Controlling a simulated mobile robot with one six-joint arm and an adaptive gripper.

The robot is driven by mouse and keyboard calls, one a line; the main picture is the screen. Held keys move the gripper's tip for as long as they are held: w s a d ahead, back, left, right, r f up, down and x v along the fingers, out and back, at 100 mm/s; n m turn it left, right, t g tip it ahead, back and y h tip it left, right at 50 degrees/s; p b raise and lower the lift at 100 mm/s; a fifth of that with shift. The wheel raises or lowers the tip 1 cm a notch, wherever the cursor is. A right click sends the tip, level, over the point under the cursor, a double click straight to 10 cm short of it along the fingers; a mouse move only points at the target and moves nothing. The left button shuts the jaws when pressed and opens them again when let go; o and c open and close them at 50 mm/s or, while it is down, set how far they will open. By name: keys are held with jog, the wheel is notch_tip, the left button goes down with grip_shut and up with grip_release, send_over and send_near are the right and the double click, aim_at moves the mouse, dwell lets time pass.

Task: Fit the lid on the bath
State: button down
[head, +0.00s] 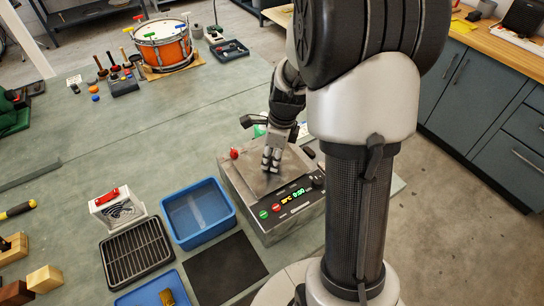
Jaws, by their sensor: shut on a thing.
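The bath (268,226) is a grey metal box with a lit green display and red and green buttons on its front panel. It stands near the right edge of the bench. A flat grey lid (249,177) lies over its top opening. Whether the lid is fully seated or slightly raised I cannot tell. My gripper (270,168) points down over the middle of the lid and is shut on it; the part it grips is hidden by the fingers. My arm covers the bath's far right side.
A red knob-like thing (234,153) is at the bath's back left corner. A blue tub (198,213), a black rack (137,253), a white basket with a red handle (118,210) and a dark mat (226,268) lie left of the bath. An orange drum (163,47) stands far back.

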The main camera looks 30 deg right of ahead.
jog(key=shift+f, duration=0.45)
dwell(0.4)
jog(key=c, duration=1.3)
grip_release()
jog(key=shift+c, duration=0.2)
notch_tip(320, 180, up, 12)
jog(key=s+d, duration=0.1)
jog(key=s+a+r+n+t, duration=0.1)
jog(key=s+a+n, duration=0.3)
jog(key=n, duration=0.5)
jog(key=s+a+r+n+t+h, duration=0.1)
jog(key=s+a+r+n, duration=0.2)
jog(key=s+a+n, duration=0.2)
jog(key=s+a+r+n+t, duration=0.1)
jog(key=s+a+n, duration=0.3)
jog(key=s+n, duration=0.5)
jog(key=r+n, duration=0.1)
jog(key=n, duration=0.2)
jog(key=shift+s+a+r+n, duration=0.2)
jog(key=shift+s+a+n, duration=0.05)
jog(key=shift+a+n, duration=0.05)
